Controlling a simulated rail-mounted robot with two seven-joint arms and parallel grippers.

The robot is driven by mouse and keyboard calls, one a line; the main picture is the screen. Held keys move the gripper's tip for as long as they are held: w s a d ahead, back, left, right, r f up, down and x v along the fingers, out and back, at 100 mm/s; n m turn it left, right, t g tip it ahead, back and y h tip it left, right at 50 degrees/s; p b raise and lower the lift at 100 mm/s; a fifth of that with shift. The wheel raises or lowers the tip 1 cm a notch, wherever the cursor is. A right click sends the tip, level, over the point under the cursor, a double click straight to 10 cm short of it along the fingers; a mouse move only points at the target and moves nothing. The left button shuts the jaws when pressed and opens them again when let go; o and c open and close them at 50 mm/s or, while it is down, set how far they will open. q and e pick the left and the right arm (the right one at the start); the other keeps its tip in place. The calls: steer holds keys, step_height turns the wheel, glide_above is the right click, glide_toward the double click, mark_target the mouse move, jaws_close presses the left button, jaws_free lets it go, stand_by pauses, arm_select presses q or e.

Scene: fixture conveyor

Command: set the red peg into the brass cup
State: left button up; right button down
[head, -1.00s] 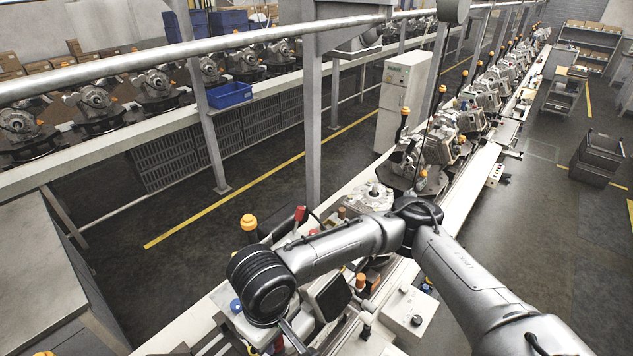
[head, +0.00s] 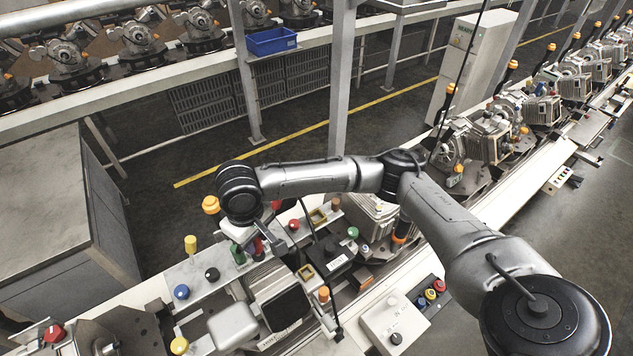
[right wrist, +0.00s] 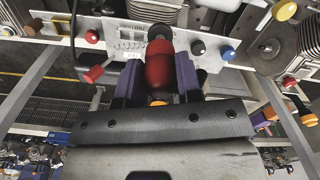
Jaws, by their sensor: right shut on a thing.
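My right gripper (right wrist: 158,78) is shut on the red peg (right wrist: 158,68), which sits between its purple fingers in the right wrist view. A dark round tip shows beyond the red body. In the head view the right gripper (head: 262,243) hangs low over the bench's panel of coloured knobs, partly hidden by my wrist; a bit of red shows there. I cannot clearly make out the brass cup. Two brass-coloured square sockets, a farther one (head: 317,217) and a nearer one (head: 306,272), stand to the right of the gripper. My left gripper is not in view.
A red knob (head: 294,225), a blue knob (head: 181,291), a yellow post (head: 190,245) and a black knob (head: 212,274) stand close around the gripper. A grey ribbed housing (head: 280,298) is in front. A button box (head: 395,322) is at the right. The floor behind is clear.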

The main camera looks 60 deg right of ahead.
steer(key=d+f, duration=0.3)
steer(key=d, duration=0.6)
steer(key=w+d+f, duration=0.1)
steer(key=d+f, duration=0.3)
steer(key=d, duration=0.6)
steer(key=d+f+m, duration=0.1)
steer(key=d+f, duration=0.3)
steer(key=d, duration=0.6)
steer(key=shift+w+d, duration=0.15)
steer(key=shift+w, duration=0.25)
steer(key=shift+f, duration=0.15)
step_height(320, 180, down, 7)
steer(key=b, duration=0.1)
steer(key=shift+b, duration=0.4)
